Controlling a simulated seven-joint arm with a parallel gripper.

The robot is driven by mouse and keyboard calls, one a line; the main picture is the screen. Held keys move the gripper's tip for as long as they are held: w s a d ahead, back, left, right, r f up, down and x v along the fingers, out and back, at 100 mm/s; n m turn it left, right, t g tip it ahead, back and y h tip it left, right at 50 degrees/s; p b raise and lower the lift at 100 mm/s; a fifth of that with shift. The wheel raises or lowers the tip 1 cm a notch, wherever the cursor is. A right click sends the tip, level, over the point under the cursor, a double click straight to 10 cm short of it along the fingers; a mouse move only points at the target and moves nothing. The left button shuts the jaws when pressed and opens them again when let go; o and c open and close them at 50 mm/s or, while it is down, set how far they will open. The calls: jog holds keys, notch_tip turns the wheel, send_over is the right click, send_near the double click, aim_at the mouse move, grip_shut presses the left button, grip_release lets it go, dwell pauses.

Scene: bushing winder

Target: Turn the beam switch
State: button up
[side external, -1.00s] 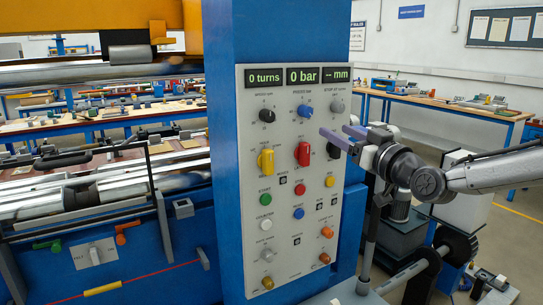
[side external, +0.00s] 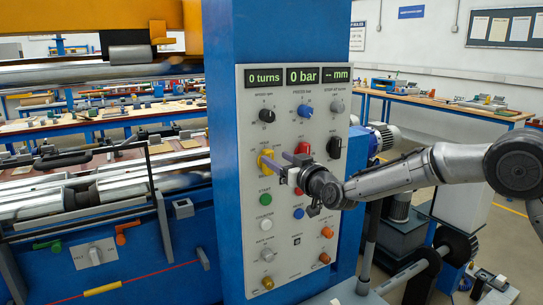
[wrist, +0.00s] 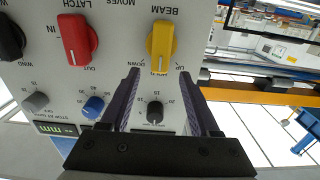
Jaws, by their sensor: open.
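The beam switch (wrist: 161,40) is a yellow knob on the light grey panel, between the words UP and DOWN, which appear upside down in the wrist view. In the side view the beam switch (side external: 264,154) is partly covered by my gripper. My gripper (side external: 274,158) is open and empty, its two purple fingers pointing at the panel by the yellow knob. In the wrist view my gripper (wrist: 159,74) has a fingertip on either side of the knob's near end. I cannot tell how far the tips reach along the knob.
A red latch knob (wrist: 76,38) and a black knob (wrist: 10,38) sit beside the yellow one. Small dials, including a blue one (wrist: 93,106), lie below them in the wrist view. Green (side external: 265,199) and white (side external: 266,212) buttons are under the gripper in the side view.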

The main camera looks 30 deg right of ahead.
aim_at(271, 155)
jog(key=shift+w, duration=1.95)
grip_shut()
